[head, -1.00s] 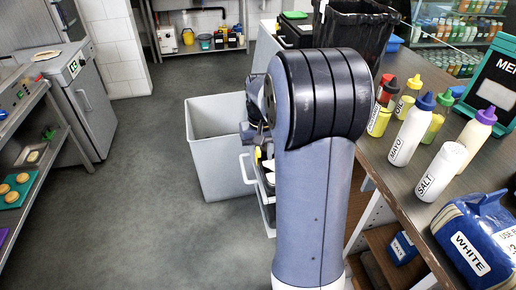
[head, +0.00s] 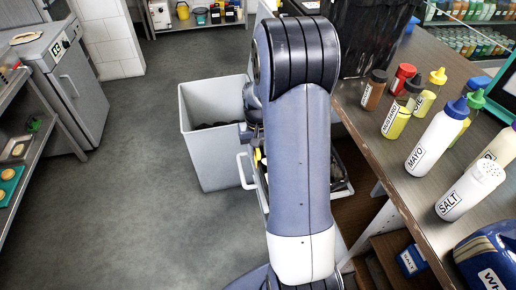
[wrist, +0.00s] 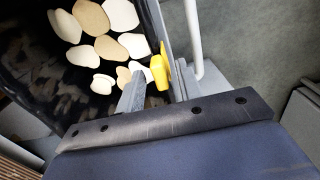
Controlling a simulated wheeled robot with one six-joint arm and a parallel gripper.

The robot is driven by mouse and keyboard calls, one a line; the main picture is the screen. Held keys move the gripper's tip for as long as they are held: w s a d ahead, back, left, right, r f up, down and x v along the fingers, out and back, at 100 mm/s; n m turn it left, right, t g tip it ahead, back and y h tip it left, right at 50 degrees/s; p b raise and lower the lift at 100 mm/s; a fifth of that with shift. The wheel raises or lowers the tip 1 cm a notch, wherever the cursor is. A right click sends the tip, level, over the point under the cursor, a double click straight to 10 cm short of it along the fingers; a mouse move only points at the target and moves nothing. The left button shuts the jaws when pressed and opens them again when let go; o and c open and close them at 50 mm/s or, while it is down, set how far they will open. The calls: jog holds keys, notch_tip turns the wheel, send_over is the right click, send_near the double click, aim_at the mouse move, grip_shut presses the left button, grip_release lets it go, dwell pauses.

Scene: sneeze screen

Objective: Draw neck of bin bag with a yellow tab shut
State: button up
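A yellow tab (wrist: 159,68) shows in the wrist view at the rim of an open black bag (wrist: 97,60). Several pale, flat, roundish pieces lie in the bag. My gripper (wrist: 155,85) has its two grey fingers apart, with the tab between them. I cannot tell whether either finger touches it. In the head view my arm hides most of the gripper. A small yellow bit (head: 258,155) shows beside the arm, at the container with the white handle (head: 243,170).
A grey bin (head: 205,150) with dark contents stands left of my arm. The counter (head: 385,160) on the right holds several bottles, including mayo (head: 430,145) and salt (head: 468,192). Another black bag (head: 365,40) is at the counter's far end. The floor to the left is clear.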

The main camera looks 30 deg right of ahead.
grip_shut()
dwell(0.4)
notch_tip(320, 180, up, 6)
jog(key=p, duration=0.3)
jog(key=shift+f, duration=0.1)
grip_release()
